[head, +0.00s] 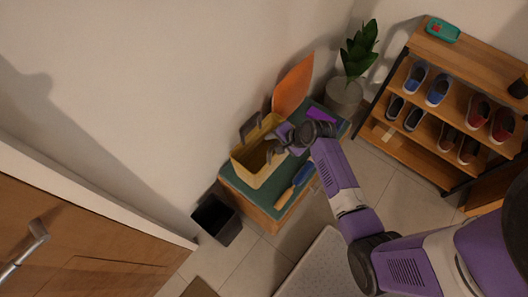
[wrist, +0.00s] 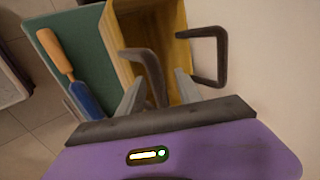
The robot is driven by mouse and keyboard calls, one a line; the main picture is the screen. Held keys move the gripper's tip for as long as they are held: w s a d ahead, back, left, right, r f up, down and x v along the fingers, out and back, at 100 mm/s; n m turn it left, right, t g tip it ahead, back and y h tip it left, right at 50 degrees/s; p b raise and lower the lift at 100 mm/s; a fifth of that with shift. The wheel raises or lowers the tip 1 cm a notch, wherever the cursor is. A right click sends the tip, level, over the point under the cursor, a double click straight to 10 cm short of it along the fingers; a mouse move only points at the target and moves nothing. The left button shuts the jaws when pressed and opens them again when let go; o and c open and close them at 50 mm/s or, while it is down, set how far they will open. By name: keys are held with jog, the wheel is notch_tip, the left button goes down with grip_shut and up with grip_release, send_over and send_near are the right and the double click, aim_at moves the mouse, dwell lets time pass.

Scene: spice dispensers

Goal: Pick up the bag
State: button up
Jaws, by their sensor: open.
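The yellow bag (head: 258,170) stands open-topped on a green-topped bench (head: 233,184), with a dark handle on each long side. In the wrist view the bag (wrist: 120,40) lies just beyond my gripper, and its brown handles (wrist: 152,68) and (wrist: 222,52) stick up toward me. My gripper (head: 274,150) is over the near side of the bag; in the wrist view my gripper (wrist: 160,80) is open. The nearer handle rises between its two grey fingers, closer to the left one. Contact with the handle cannot be told.
A blue brush with a wooden handle (head: 284,199) lies on the bench beside the bag. An orange board (head: 293,87) leans against the wall behind. A potted plant (head: 345,96) and shoe rack (head: 420,118) stand right; a black bin (head: 217,220) stands left.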

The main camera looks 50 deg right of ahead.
jog(key=shift+w+f, duration=0.45)
jog(key=shift+f, duration=0.15)
grip_shut()
